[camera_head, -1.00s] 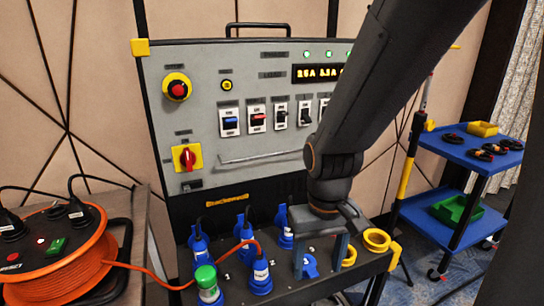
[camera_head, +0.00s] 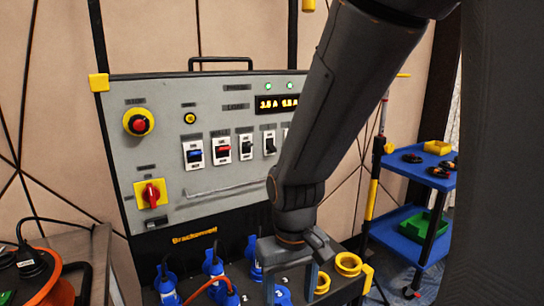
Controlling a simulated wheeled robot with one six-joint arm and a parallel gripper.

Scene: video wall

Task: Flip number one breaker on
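A grey breaker panel (camera_head: 170,95) stands upright with a row of rocker breakers in white frames. From the left are a blue breaker (camera_head: 194,154), a red breaker (camera_head: 223,150), a black breaker (camera_head: 246,147) and another black breaker (camera_head: 270,143). Their number labels are too small to read, so I cannot tell which is number one. My arm hides the right part of the row. My gripper (camera_head: 290,284) points down below the panel, over the socket ledge, its two fingers apart. A blue socket cap (camera_head: 283,296) shows between the fingers; I cannot tell whether they touch it.
A red emergency button (camera_head: 138,124), a red rotary switch (camera_head: 151,194) and a lit display (camera_head: 278,103) are on the panel. Blue plugs (camera_head: 213,263) and yellow rings (camera_head: 348,264) crowd the ledge. An orange cable reel (camera_head: 50,285) is lower left; a blue cart (camera_head: 410,165) stands right.

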